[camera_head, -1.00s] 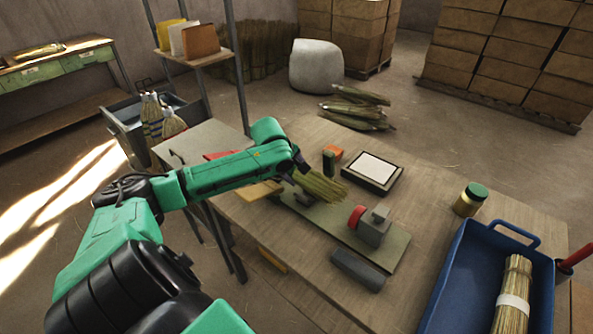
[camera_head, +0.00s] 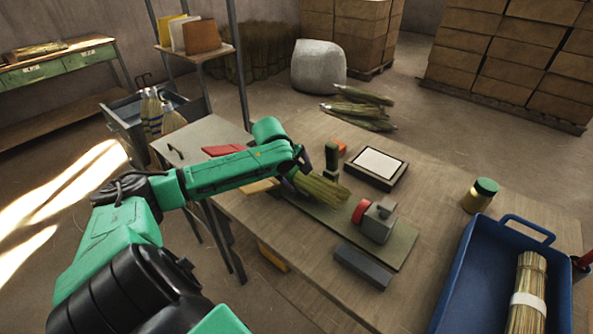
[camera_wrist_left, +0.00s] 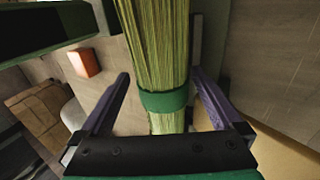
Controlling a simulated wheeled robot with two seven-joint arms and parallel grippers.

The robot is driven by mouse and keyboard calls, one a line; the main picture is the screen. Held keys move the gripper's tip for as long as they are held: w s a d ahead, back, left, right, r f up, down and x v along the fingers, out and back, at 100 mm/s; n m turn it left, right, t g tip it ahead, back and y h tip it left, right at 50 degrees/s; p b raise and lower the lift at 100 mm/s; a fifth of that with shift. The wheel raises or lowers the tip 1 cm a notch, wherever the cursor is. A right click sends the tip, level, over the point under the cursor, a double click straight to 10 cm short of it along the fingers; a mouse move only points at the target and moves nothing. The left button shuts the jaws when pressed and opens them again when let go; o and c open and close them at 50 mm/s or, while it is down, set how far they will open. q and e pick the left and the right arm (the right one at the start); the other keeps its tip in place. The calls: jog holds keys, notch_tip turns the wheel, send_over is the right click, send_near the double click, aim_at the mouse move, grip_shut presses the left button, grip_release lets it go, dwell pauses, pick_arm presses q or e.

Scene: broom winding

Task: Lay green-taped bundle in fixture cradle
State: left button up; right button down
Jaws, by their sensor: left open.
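The green-taped bundle (camera_head: 322,188) of straw lies at the left part of the fixture's green base plate (camera_head: 398,244). In the left wrist view the bundle (camera_wrist_left: 158,45) runs upright in the picture, with a green tape band (camera_wrist_left: 165,101) around it. My left gripper (camera_wrist_left: 161,74) is open, one finger on each side of the bundle near the tape, with gaps visible. In the head view my left gripper (camera_head: 293,172) is over the bundle's near-left end and hides that end. Whether the bundle rests fully in the cradle is hidden. The fixture's grey block (camera_head: 379,220) with a red knob (camera_head: 361,211) stands right of the bundle. My right gripper is out of view.
A blue tray (camera_head: 456,268) with a white-banded bundle (camera_head: 528,290) stands at the right, near a green-lidded jar (camera_head: 479,196). A framed white pad (camera_head: 377,165), a dark green upright piece (camera_head: 331,157) and a grey bar (camera_head: 362,266) lie around the fixture.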

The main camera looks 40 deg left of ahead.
pick_arm(q)
jog(key=p+v, duration=0.2)
jog(key=v, duration=1.2)
jog(key=shift+r, duration=0.25)
jog(key=shift+a, duration=0.1)
